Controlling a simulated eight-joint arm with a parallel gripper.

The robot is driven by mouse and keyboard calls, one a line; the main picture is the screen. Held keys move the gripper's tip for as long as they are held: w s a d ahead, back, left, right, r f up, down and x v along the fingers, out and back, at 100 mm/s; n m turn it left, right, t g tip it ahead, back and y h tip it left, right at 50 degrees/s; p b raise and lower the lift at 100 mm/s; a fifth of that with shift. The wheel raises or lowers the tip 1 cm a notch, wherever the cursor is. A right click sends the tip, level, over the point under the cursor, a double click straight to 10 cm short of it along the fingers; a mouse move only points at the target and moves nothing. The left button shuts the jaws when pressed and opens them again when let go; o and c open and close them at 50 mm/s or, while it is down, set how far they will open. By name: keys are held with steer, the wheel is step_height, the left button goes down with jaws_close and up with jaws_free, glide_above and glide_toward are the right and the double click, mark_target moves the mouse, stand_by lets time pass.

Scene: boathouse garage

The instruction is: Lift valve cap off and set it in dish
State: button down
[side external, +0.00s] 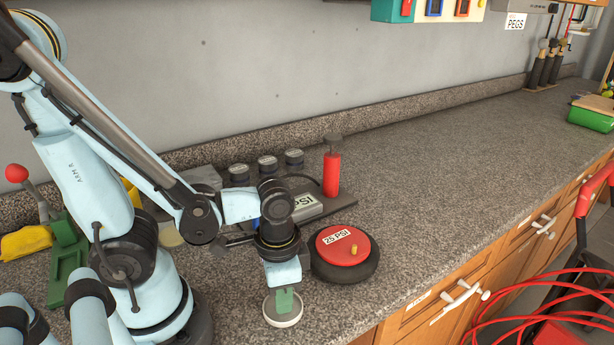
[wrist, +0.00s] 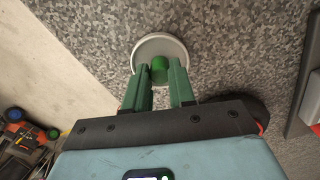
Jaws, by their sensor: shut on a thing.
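My gripper (side external: 285,300) points down over the small pale round dish (side external: 283,319) near the counter's front edge. In the wrist view the green fingers of my gripper (wrist: 161,75) are shut on a small green valve cap (wrist: 159,66). The cap shows against the inside of the dish (wrist: 146,46); I cannot tell whether it touches the bottom. In the side view the fingers hide the cap. The black wheel (side external: 345,271) with a red hub marked 25 PSI lies right of the dish. A bare brass-coloured valve stem (side external: 353,249) stands on the hub.
A red pump cylinder (side external: 332,172) and a dark base with a PSI label stand behind the wheel. Several dark round knobs (side external: 267,164) sit near the wall. A green tray (side external: 592,115) is far right. The speckled counter (side external: 450,160) is clear to the right.

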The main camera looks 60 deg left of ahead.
steer(key=shift+f, duration=0.2)
steer(key=c, duration=0.9)
jaws_free()
steer(key=shift+o, duration=0.2)
step_height(320, 180, up, 12)
stand_by(0.4)
stand_by(0.4)
jaws_close()
stand_by(0.7)
stand_by(0.5)
